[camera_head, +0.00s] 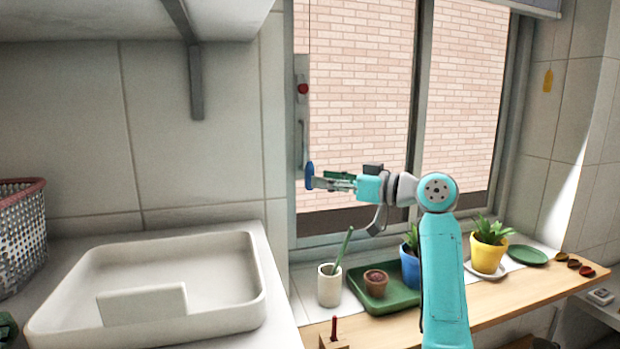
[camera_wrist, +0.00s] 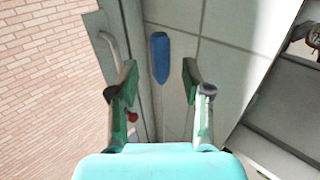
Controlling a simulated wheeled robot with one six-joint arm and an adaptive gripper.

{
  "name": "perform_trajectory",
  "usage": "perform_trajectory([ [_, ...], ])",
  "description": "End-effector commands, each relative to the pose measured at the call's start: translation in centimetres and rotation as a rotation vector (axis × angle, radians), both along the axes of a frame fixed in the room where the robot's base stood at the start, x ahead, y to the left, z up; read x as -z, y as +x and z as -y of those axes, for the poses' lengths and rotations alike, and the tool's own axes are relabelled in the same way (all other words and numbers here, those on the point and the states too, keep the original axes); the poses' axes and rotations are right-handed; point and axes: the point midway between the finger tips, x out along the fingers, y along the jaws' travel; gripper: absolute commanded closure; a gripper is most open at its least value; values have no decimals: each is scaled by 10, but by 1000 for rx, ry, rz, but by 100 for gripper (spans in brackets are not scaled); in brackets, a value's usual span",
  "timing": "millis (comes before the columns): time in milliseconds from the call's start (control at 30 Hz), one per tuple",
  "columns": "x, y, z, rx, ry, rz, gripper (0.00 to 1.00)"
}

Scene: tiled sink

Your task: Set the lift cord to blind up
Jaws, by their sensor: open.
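The lift cord (camera_head: 309,60) hangs as a thin dark line in front of the left window frame in the head view. A blue pull (camera_head: 309,168) is at its lower end. The raised-looking edge of a pale blind (camera_head: 535,7) shows at the top right; most of it is out of view. My gripper (camera_head: 316,183) is open, with its green fingertips beside the pull. In the wrist view, the blue pull (camera_wrist: 160,57) appears in the gap between the two open fingers (camera_wrist: 160,76), mostly beyond their tips. I cannot tell whether either finger touches it.
A window handle plate with a red knob (camera_head: 303,88) is close beside the cord. Below my arm, a sill holds a white cup (camera_head: 329,287), green tray (camera_head: 388,297), blue pot (camera_head: 410,268) and yellow pot (camera_head: 487,255). A white sink (camera_head: 250,290) is at left.

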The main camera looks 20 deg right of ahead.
Motion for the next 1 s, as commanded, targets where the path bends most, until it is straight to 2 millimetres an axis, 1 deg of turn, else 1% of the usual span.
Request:
perform_trajectory([
  [33,-1,6,-8,-3,1,1,51],
  [100,-1,13,-15,-2,0,0,51],
  [300,0,27,-29,0,1,0,51],
  [433,0,30,-33,0,0,0,51],
  [667,0,30,-33,1,-1,1,51],
  [700,0,30,-33,1,0,1,54],
  [767,0,30,-33,1,0,1,69],
  [800,0,30,-33,1,-1,1,79],
  [900,0,30,-33,1,0,1,100],
  [1000,0,30,-33,1,0,1,100],
])
